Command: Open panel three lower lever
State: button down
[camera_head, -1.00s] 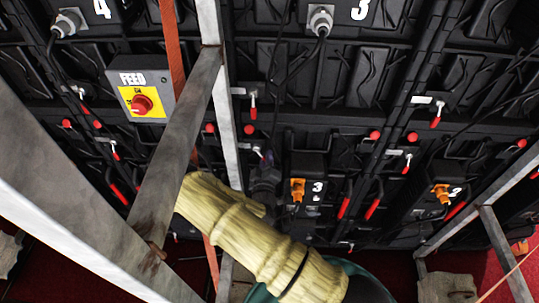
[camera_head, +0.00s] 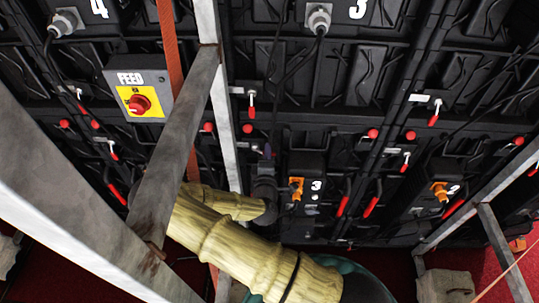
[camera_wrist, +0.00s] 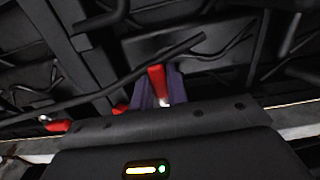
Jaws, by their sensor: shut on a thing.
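The lower lever of panel three shows in the wrist view as a red handle (camera_wrist: 157,82) with a pale metal tip. My gripper (camera_wrist: 160,88) has its two purple-grey fingers on either side of the handle, shut on it. In the head view my gripper (camera_head: 267,152) is at the panel, left of and above the orange connector marked 3 (camera_head: 296,188). There the gripper hides the lever. The lever's exact angle is hard to tell.
A grey metal frame (camera_head: 180,130) crosses close to my sleeved arm on the left. The FEED box (camera_head: 140,88) with a red knob hangs at upper left. Another red lever (camera_head: 252,105) sits above my gripper. Black cables run over the panels.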

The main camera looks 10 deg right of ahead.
jog(key=shift+d, duration=0.15)
jog(key=c, duration=1.4)
grip_release()
jog(key=s, duration=0.2)
jog(key=s+a+b, duration=0.1)
jog(key=s, duration=0.4)
jog(key=shift+s+a+b, duration=0.15)
jog(key=shift+a+b, duration=0.15)
jog(key=shift+b, duration=0.05)
jog(key=shift+d, duration=0.15)
